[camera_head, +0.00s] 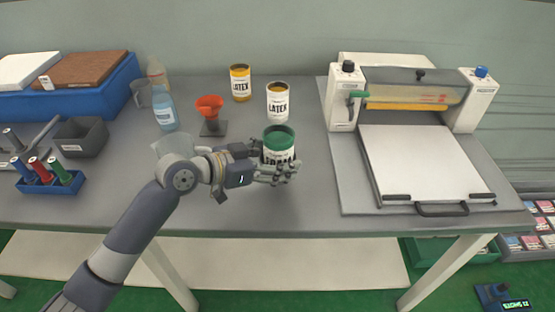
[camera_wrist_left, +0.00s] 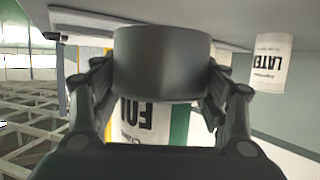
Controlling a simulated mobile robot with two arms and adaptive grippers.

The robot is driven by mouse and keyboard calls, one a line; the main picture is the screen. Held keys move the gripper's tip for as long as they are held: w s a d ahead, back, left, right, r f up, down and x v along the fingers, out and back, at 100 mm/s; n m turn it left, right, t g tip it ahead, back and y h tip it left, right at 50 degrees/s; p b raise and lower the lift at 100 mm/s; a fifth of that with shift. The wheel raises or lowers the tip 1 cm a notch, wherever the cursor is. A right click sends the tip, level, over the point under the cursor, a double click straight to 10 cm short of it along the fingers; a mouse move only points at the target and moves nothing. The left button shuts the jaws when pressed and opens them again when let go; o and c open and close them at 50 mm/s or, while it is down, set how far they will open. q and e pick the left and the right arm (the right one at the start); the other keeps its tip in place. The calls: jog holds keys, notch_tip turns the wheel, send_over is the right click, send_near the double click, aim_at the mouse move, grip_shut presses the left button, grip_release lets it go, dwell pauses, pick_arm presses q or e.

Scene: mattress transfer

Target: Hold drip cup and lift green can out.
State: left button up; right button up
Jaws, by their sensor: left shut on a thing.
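The green can (camera_head: 279,140), with a green top and a white label, stands upright near the middle of the table. My left gripper (camera_head: 274,172) reaches it from the left, with its fingers around the lower part. In the left wrist view the fingers close on both sides of a dark grey cup (camera_wrist_left: 162,62), which I take as the drip cup. Part of the can's white label (camera_wrist_left: 145,120) shows beside the cup, so the can appears to sit in it. In the head view the fingers mostly hide the cup. My right gripper is not in view.
A yellow-topped can (camera_head: 240,84) and a dark-topped can (camera_head: 278,103) stand behind. A red funnel (camera_head: 210,106) on a stand and a blue bottle (camera_head: 165,112) are left. A press (camera_head: 420,165) fills the right side. The table front is clear.

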pick_arm(q)
jog(key=shift+f, duration=0.2)
jog(key=shift+f+b, duration=1.05)
jog(key=shift+f+b, duration=0.75)
jog(key=shift+f, duration=0.25)
